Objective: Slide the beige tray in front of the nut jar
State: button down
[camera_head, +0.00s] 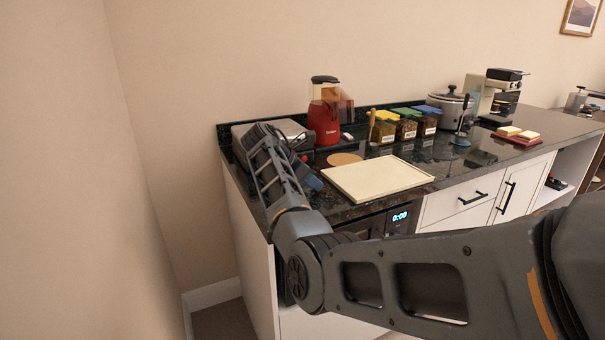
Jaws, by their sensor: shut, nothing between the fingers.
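The beige tray (378,179) is a flat rectangle lying on the dark stone counter, near its front edge. Three jars with labels stand behind it: one with a yellow lid (384,129), one with a green lid (406,126) and one with a blue lid (427,123). The labels are too small to read surely, so I cannot tell which is the nut jar. My gripper (314,182) is low over the counter, just left of the tray's left edge. It looks shut and empty, partly hidden by my forearm; contact with the tray is unclear.
A round tan board (345,159) lies behind the tray. A red appliance (325,122) stands at the back, with a grey metal box (275,133) to its left. A slow cooker (450,108) and red plate (518,137) are further right. Counter right of the tray is partly clear.

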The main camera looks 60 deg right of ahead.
aim_at(409, 166)
jog(key=d, duration=0.1)
jog(key=s+d, duration=0.2)
jog(key=d, duration=0.1)
jog(key=shift+s+f, duration=0.2)
jog(key=shift+f, duration=0.2)
jog(key=shift+s+d+p, duration=0.1)
jog(key=shift+d+p, duration=0.05)
jog(key=shift+p, duration=0.2)
jog(key=s+d+p, duration=0.1)
jog(key=s+d, duration=0.1)
jog(key=d, duration=0.2)
jog(key=s+d+p, duration=0.2)
jog(key=d, duration=0.2)
jog(key=s+d+p, duration=0.1)
jog(key=s+d, duration=0.2)
jog(key=d, duration=0.1)
jog(key=shift+p, duration=0.3)
jog(key=s+d+b, duration=0.3)
jog(key=d, duration=0.2)
jog(key=s+d+b, duration=0.3)
jog(key=d, duration=0.2)
jog(key=s+d+b, duration=0.3)
jog(key=d, duration=0.3)
jog(key=shift+f, duration=0.15)
jog(key=shift+a, duration=0.1)
